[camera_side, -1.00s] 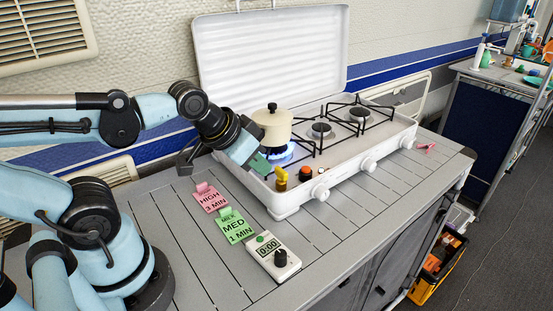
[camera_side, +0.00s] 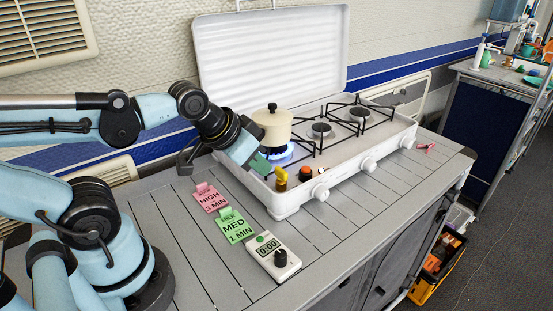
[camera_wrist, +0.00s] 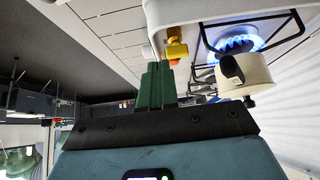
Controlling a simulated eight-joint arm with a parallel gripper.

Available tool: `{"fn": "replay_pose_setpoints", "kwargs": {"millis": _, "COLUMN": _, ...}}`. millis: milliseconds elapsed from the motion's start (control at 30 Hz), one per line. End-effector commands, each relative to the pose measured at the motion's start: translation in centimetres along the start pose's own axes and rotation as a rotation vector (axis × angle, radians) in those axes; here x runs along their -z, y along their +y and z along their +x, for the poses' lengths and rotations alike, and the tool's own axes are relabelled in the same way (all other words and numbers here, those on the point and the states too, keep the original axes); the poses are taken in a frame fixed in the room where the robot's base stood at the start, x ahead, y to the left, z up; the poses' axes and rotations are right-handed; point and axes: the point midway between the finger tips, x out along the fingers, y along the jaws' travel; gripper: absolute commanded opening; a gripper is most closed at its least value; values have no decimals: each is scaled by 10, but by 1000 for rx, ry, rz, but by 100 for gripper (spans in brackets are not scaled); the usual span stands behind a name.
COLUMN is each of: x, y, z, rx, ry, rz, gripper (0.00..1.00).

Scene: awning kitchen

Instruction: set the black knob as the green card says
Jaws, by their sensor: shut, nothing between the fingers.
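The black knob (camera_side: 281,257) is on the front end of a white timer (camera_side: 265,264) lying on the counter; its display reads 0:00. The green card (camera_side: 234,229) lies just behind the timer and reads MED, 1 MIN, with a smaller top line I cannot read surely. My gripper (camera_side: 262,163) is shut and empty, near the left end of the stove by the lit burner and apart from the black knob. In the wrist view its green fingers (camera_wrist: 158,86) are together, with the yellow stove knob (camera_wrist: 176,45) just beyond them. The timer is not visible in that view.
A pink card (camera_side: 210,199) reading HIGH, 3 MIN lies behind the green one. A cream pot (camera_side: 272,126) stands at the burner with a blue flame (camera_side: 278,154). The white stove (camera_side: 345,168) also carries an orange-red button (camera_side: 305,173) and white knobs. Counter right of the timer is clear.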

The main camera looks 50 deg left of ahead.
Motion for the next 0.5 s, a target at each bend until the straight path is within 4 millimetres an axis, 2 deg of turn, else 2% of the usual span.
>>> {"fn": "replay_pose_setpoints", "kwargs": {"millis": 33, "x": 0, "y": 0, "z": 0, "rx": 0, "ry": 0, "rz": 0, "gripper": 2}}
{"fn": "replay_pose_setpoints", "kwargs": {"millis": 167, "x": 0, "y": 6, "z": -1, "rx": -12, "ry": -27, "rz": -4, "gripper": 21}}
{"fn": "replay_pose_setpoints", "kwargs": {"millis": 333, "x": -1, "y": 44, "z": -7, "rx": -60, "ry": -206, "rz": -28, "gripper": 48}}
{"fn": "replay_pose_setpoints", "kwargs": {"millis": 367, "x": -2, "y": 53, "z": -9, "rx": -64, "ry": -250, "rz": -33, "gripper": 50}}
{"fn": "replay_pose_setpoints", "kwargs": {"millis": 500, "x": -10, "y": 88, "z": -20, "rx": -50, "ry": -438, "rz": -50, "gripper": 50}}
